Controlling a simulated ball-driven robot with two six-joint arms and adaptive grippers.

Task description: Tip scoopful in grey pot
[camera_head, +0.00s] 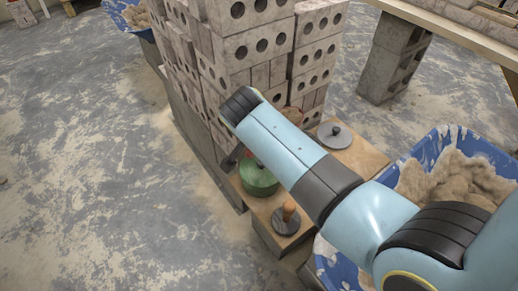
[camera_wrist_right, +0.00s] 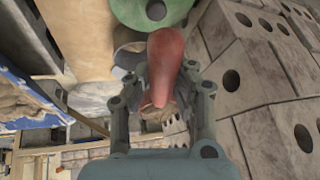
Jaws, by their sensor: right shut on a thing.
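My right arm crosses the head view from the lower right. Its gripper (camera_wrist_right: 163,100) is shut on a red handle (camera_wrist_right: 166,55), which shows clearly in the wrist view. In the head view, only a dark finger part shows past the arm, close above a green round pot or lid (camera_head: 260,182). Green also shows at the top of the wrist view (camera_wrist_right: 140,10). A grey round shape (camera_wrist_right: 128,40) lies behind the handle; I cannot tell if it is the grey pot. A grey disc with a dark knob (camera_head: 335,142) sits on the wooden board. The scoop's bowl and load are not clearly visible.
Tall stacks of holed bricks (camera_head: 250,48) stand right behind the gripper. A dark disc with an orange handle (camera_head: 286,224) is on the board (camera_head: 362,155). A blue tub of sandy mortar (camera_head: 487,150) stands right. Open floor (camera_head: 80,150) lies left.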

